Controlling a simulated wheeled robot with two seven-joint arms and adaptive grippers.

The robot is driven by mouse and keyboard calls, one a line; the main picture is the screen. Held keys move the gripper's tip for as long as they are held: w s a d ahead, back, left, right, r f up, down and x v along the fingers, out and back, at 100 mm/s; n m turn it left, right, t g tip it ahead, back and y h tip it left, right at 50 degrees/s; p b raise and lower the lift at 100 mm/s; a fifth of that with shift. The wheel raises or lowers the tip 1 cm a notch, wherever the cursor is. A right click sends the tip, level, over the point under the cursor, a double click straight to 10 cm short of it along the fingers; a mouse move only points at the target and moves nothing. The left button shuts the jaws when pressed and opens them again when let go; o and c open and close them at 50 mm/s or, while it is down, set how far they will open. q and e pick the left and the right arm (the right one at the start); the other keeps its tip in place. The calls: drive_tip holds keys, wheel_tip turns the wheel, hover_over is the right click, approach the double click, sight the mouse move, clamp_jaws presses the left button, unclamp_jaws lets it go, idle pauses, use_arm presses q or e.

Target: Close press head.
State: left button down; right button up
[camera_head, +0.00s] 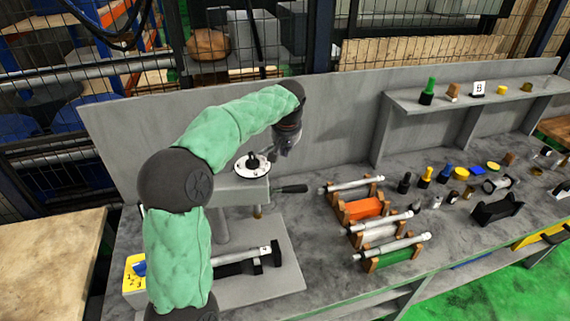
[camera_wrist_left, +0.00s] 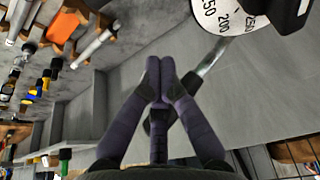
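The press stands left of centre in the head view, with a grey press head (camera_head: 235,191) on a column. A round dial (camera_head: 252,165) with a black centre sits on top, and the dial (camera_wrist_left: 225,14) also shows at the top of the left wrist view. A lever with a black handle (camera_head: 291,189) points right from the head; its metal rod (camera_wrist_left: 212,58) runs behind my fingers in the wrist view. My left gripper (camera_head: 285,146) is above the handle, right of the dial. Its fingertips (camera_wrist_left: 160,72) are together with nothing seen between them. My right gripper is out of view.
Racks with metal cylinders, orange (camera_head: 362,208) and green (camera_head: 395,257), stand right of the press. Small tools and parts lie farther right. A grey back panel (camera_head: 340,125) and raised shelf (camera_head: 470,98) bound the bench behind. My left arm covers part of the press.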

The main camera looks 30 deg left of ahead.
use_arm(q)
wheel_tip(320, 180, down, 10)
drive_tip(key=b, duration=0.2)
drive_tip(key=shift+s+d+f+b, duration=0.2)
drive_tip(key=shift+b, duration=0.15)
drive_tip(key=shift+d, duration=0.1)
idle(0.4)
